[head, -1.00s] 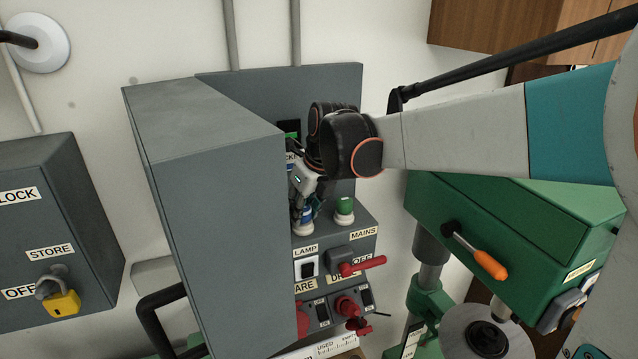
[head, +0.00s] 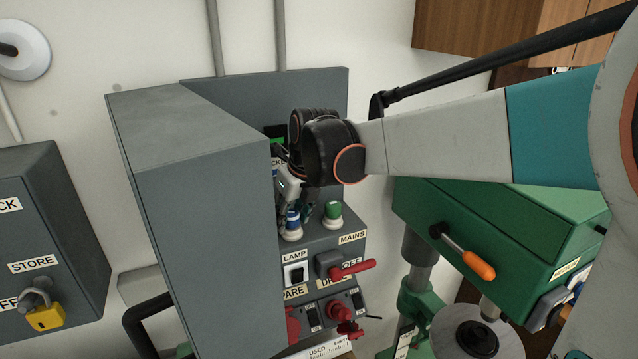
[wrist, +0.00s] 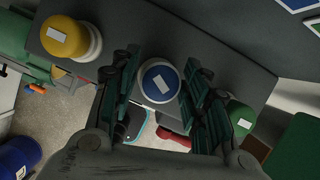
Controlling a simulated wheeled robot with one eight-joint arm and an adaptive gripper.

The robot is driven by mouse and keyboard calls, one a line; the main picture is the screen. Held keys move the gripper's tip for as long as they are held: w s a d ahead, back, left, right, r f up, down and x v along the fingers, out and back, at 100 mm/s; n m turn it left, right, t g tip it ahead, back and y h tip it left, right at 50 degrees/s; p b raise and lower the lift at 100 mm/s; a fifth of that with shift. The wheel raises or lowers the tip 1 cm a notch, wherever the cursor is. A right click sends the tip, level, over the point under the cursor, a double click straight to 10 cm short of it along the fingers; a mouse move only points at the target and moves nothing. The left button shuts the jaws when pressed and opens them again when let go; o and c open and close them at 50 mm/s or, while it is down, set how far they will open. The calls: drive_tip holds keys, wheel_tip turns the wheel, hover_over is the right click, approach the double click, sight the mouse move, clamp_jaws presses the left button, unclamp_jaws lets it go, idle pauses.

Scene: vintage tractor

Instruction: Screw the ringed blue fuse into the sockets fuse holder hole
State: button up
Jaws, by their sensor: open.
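The ringed blue fuse (head: 292,222) stands upright on the ledge of the grey fuse box, with a pale ring around its blue top. In the wrist view the blue fuse (wrist: 159,82) lies between the spread fingers, its white mark facing the camera. My gripper (wrist: 160,92) is open around it; gaps show on both sides. In the head view my gripper (head: 300,203) comes down from above, close to the fuse top.
A green fuse (head: 333,213) stands just right of the blue one. A yellow fuse (wrist: 70,37) is on the left in the wrist view. The box's tall grey side (head: 200,220) stands close left of the gripper. Red-handled switches (head: 352,269) project below; a green machine (head: 500,230) is at right.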

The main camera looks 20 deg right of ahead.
drive_tip(key=shift+n+y, duration=0.3)
drive_tip(key=shift+n, duration=0.3)
drive_tip(key=shift+n+y, duration=0.3)
drive_tip(key=shift+n, duration=0.6)
drive_tip(key=shift+n+g, duration=0.3)
drive_tip(key=shift+n, duration=0.5)
drive_tip(key=shift+y, duration=0.3)
drive_tip(key=shift+n+g+b, duration=0.3)
drive_tip(key=shift+n, duration=0.5)
drive_tip(key=shift+y, duration=0.3)
